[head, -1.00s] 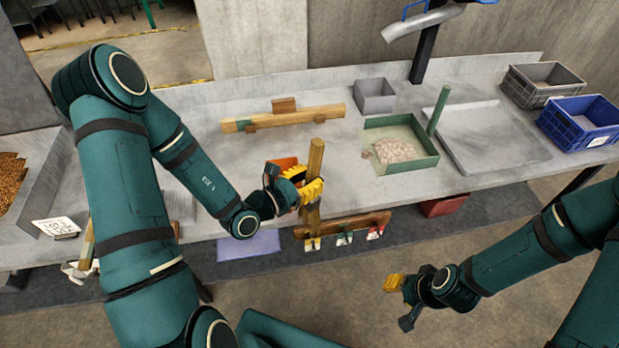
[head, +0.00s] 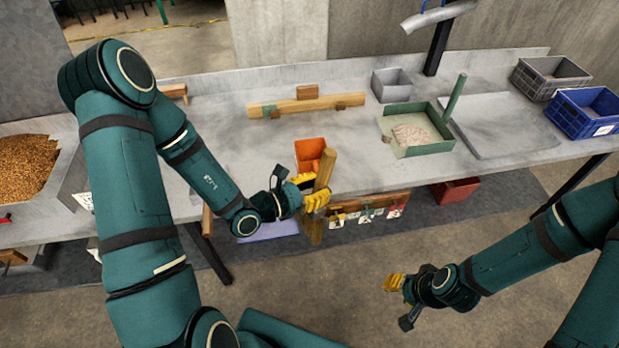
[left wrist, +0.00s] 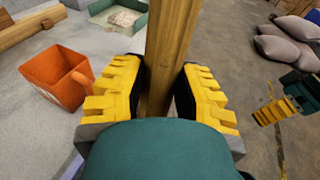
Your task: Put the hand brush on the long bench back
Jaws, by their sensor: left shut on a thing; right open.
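My left gripper (head: 318,197) is shut on a long, thick wooden piece (head: 325,170), which looks like the hand brush. It is held nearly upright, tilted a little, at the front edge of the long bench (head: 400,178). In the left wrist view the wooden piece (left wrist: 170,45) stands between the two yellow finger pads; bristles cannot be made out. The back of the bench (head: 225,105) carries a wooden beam (head: 290,106) with small blocks. My right gripper (head: 402,303) is open and empty over the floor, in front of the bench.
An orange container (head: 309,153) stands on the bench just behind my left gripper. A green-edged tray (head: 433,147) and a grey bin (head: 390,86) are to the right. A rack with tags (head: 368,207) hangs at the front edge. Bare bench lies between beam and orange container.

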